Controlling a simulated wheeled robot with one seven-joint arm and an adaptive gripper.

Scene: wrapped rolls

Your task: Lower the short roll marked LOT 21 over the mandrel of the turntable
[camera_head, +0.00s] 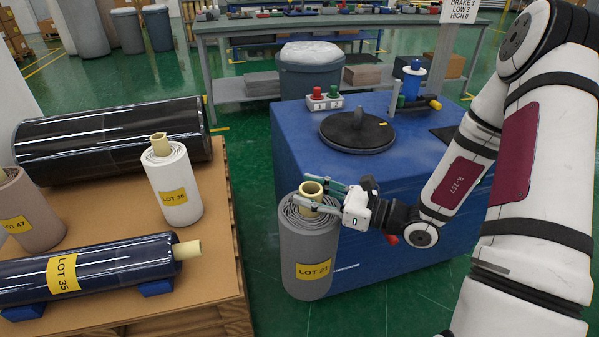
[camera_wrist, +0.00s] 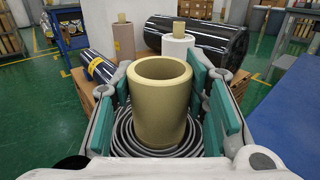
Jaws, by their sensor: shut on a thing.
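The short grey roll marked LOT 21 (camera_head: 311,260) hangs upright in front of the blue turntable cabinet (camera_head: 400,210), in the gap beside the pallet. My gripper (camera_head: 322,197) is shut on the roll's cardboard core, which sticks up from its top. In the wrist view the core (camera_wrist: 158,105) stands between the two green finger pads, with the grey windings of the roll below. The dark turntable disc (camera_head: 345,137) lies on the cabinet's top, behind the roll. The roll's underside is low, beside the cabinet's front face.
A pallet (camera_head: 225,260) at left holds a white roll (camera_head: 175,190), a long black roll (camera_head: 110,140), a blue LOT 35 roll (camera_head: 85,268) and a beige LOT 47 roll (camera_head: 25,208).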

